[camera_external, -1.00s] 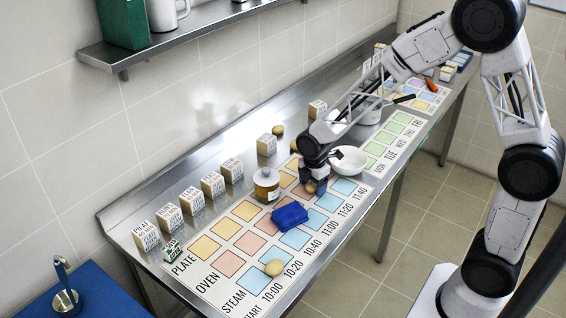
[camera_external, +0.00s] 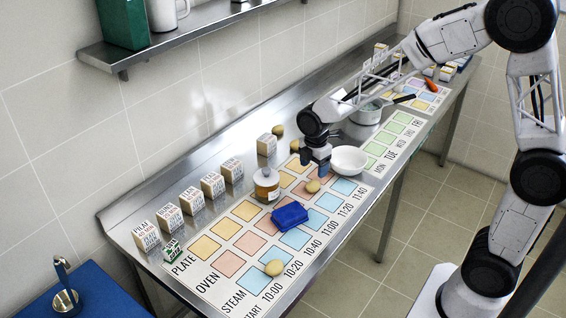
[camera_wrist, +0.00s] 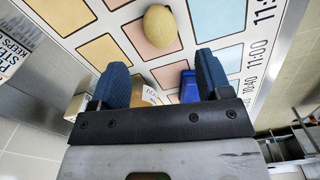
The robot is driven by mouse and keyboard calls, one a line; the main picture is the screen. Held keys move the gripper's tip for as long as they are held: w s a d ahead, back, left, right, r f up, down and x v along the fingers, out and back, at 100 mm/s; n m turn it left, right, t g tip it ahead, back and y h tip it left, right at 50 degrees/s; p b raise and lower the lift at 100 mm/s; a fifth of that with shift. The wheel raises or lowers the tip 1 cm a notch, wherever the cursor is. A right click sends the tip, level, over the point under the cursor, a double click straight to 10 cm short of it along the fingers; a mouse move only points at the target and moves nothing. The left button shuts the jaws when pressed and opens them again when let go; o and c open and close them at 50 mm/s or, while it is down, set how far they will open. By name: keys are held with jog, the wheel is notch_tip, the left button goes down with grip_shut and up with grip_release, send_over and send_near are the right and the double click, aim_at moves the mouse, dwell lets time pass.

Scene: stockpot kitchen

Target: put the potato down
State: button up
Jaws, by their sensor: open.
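A tan potato (camera_external: 313,186) lies on a pink square of the OVEN row on the printed board (camera_external: 216,262). In the wrist view the same potato (camera_wrist: 160,27) rests on a pink square, beyond my fingertips. My gripper (camera_external: 317,170) is above and slightly behind the potato, apart from it. In the wrist view my gripper (camera_wrist: 160,68) shows two blue fingers spread wide, with nothing held between them.
A blue block (camera_external: 289,216) and an amber jar (camera_external: 266,186) stand left of the potato. A white bowl (camera_external: 349,160) is close on the right. Another potato (camera_external: 274,268) lies on the STEAM row. Labelled boxes (camera_external: 213,185) line the back.

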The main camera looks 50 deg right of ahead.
aim_at(315, 184)
jog(key=shift+r, duration=2.15)
jog(key=s+r+m+t, duration=0.1)
jog(key=s+r+m, duration=0.3)
jog(key=s, duration=0.6)
jog(key=s+r+m, duration=0.4)
jog(key=s+m, duration=0.2)
jog(key=s, duration=0.5)
jog(key=s+r+m+t, duration=0.1)
jog(key=s+r+m, duration=0.4)
jog(key=s, duration=0.5)
jog(key=shift+s+a+m+t, duration=0.2)
jog(key=shift+m+t, duration=0.1)
jog(key=shift+m, duration=0.1)
jog(key=shift+o, duration=0.4)
jog(key=shift+w, duration=0.1)
